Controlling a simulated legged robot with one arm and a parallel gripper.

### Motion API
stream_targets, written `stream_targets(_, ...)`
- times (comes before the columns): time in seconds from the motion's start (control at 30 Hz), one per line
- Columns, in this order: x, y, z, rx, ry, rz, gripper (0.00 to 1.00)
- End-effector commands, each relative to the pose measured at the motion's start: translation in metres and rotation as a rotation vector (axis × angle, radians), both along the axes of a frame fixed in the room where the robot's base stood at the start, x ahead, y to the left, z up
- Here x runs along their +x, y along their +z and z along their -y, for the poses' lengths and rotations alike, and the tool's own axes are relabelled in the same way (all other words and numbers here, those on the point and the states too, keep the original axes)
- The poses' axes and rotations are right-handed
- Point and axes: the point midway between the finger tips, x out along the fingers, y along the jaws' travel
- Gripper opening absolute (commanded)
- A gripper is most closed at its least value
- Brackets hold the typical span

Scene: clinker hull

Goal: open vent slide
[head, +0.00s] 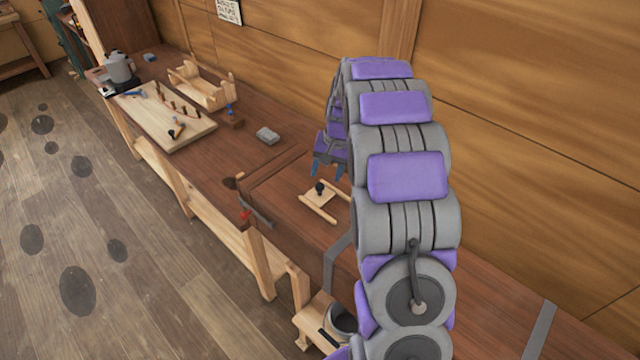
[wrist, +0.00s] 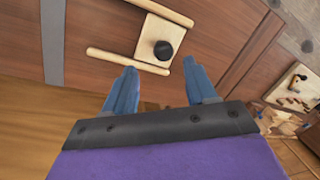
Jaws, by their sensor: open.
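The vent slide is a pale wooden plate (head: 319,198) with a dark round knob (head: 320,187), set between two light wooden rails on the brown bench top. In the wrist view the plate (wrist: 150,36), the knob (wrist: 163,50) and both rails show beyond my fingertips. My gripper (head: 328,171) is above the bench, near the knob and apart from it. In the wrist view my gripper (wrist: 161,78) has its two blue fingers spread with nothing between them. My arm hides part of the right-hand rail in the head view.
A grey block (head: 267,136) lies on the bench further back. A pegged wooden board (head: 165,115), a wooden rack (head: 203,84) and a grey pot (head: 119,68) stand at the far end. A clamp with a red part (head: 246,213) sits at the front edge. The wooden wall runs along the back.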

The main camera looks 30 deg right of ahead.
Motion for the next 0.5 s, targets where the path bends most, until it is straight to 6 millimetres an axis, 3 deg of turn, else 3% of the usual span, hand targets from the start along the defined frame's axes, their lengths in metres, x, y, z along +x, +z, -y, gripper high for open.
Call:
stream_targets(0.2, 0.004, -0.036, -0.015, -0.006, 0.002, -0.002, 0.56)
stream_targets(0.5, 0.006, -0.055, -0.021, -0.010, 0.003, 0.001, 0.56)
